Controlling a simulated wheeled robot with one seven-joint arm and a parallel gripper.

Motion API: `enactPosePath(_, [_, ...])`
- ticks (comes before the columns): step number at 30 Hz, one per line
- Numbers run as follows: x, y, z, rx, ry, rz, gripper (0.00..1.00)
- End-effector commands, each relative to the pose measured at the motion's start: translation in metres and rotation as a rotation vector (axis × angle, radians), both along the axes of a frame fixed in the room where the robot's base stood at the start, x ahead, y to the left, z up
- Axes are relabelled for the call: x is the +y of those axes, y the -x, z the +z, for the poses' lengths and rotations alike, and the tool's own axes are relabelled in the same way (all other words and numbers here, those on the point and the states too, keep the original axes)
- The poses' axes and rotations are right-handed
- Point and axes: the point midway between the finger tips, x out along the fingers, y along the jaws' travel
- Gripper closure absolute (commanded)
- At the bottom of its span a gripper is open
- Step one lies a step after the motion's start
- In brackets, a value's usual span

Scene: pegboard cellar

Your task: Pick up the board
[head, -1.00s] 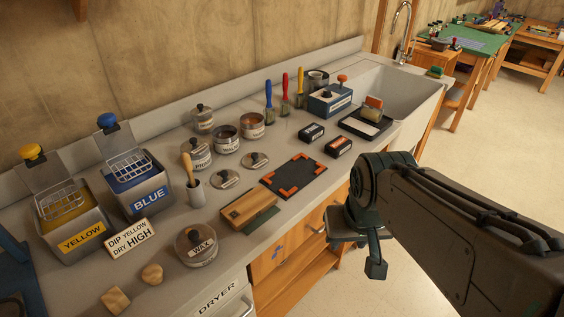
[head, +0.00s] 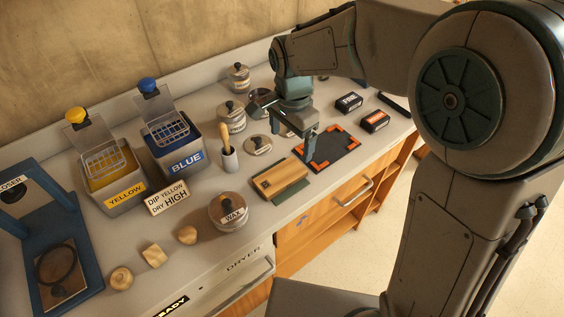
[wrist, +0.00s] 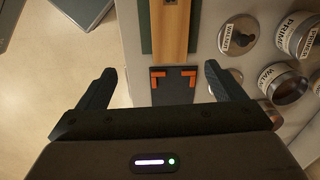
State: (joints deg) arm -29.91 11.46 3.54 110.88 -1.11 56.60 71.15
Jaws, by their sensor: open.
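The board is a light wooden piece (head: 275,178) with a dark mark on top, lying with a green strip along its front side near the counter's front edge. In the wrist view the board (wrist: 170,38) runs up out of frame, over the green piece (wrist: 146,30). My gripper (wrist: 159,69) is open and empty, fingers apart, with the board beyond its fingertips. In the head view my gripper (head: 286,122) hangs above the counter beside the dark mat with orange corners (head: 338,152), right of and behind the board. The mat is partly hidden by my gripper.
A WAX tin (head: 229,211) stands left of the board, a brush in a cup (head: 228,155) behind it. Lidded tins (head: 231,116) stand close to my gripper. Blue (head: 178,150) and yellow (head: 116,180) bins are further left. Open floor lies in front.

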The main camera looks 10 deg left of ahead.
Motion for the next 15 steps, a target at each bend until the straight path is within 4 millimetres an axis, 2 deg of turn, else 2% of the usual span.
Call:
enactPosePath(1, [0.011,-0.001,0.0,0.009,0.003,-0.016,0.11])
enactPosePath(3, [0.021,-0.001,-0.003,0.015,0.006,-0.039,0.11])
enactPosePath(7, [0.028,-0.001,-0.015,0.02,0.009,-0.059,0.11])
enactPosePath(15, [0.027,0.0,-0.067,0.023,0.011,-0.058,0.11])
